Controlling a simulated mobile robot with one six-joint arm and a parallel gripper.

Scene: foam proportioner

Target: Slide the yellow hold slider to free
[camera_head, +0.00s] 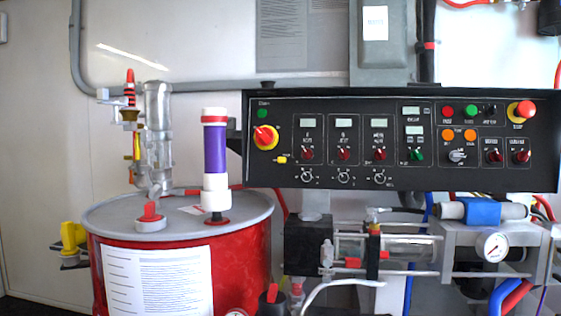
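A small yellow piece (281,160) sits on the left part of the black control panel, just below and right of a yellow disc with a red knob (265,136). It looks like the yellow hold slider, but it is too small to tell its position or read any label. A larger yellow part (73,238) is at the far left beside the drum; I cannot tell whether it slides. My gripper is not in view.
The black panel (330,174) carries several knobs, lights and displays. A red drum (240,255) with a grey lid stands front left, with a purple-and-white cylinder (215,155) upright on it. Pipes and a gauge (492,246) are below the panel.

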